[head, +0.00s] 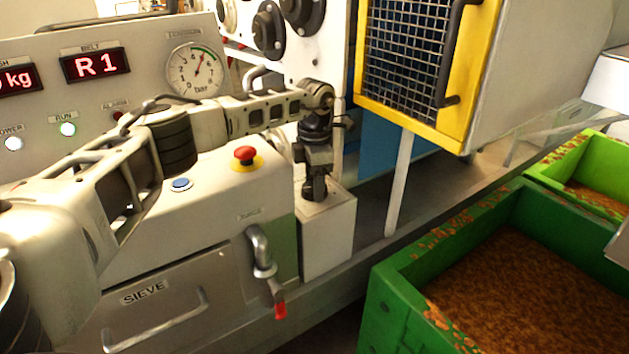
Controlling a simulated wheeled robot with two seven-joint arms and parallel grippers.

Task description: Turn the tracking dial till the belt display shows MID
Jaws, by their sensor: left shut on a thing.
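The belt display (96,65) on the panel at upper left reads R 1 in red. My left arm reaches across the console from the left. My left gripper (317,183) points down at the top of a pale box-shaped pedestal (328,235) beside the console. It is shut on a small dark knob there, which I take to be the tracking dial; the fingers hide most of it, so its pointer and marks cannot be read. My right gripper is not in view.
A red stop button (245,153) and a blue button (181,184) sit on the console. A pipe valve with a red handle tip (280,310) hangs at its front. A yellow-framed mesh guard (408,60) stands behind, and green crates (395,300) fill the right.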

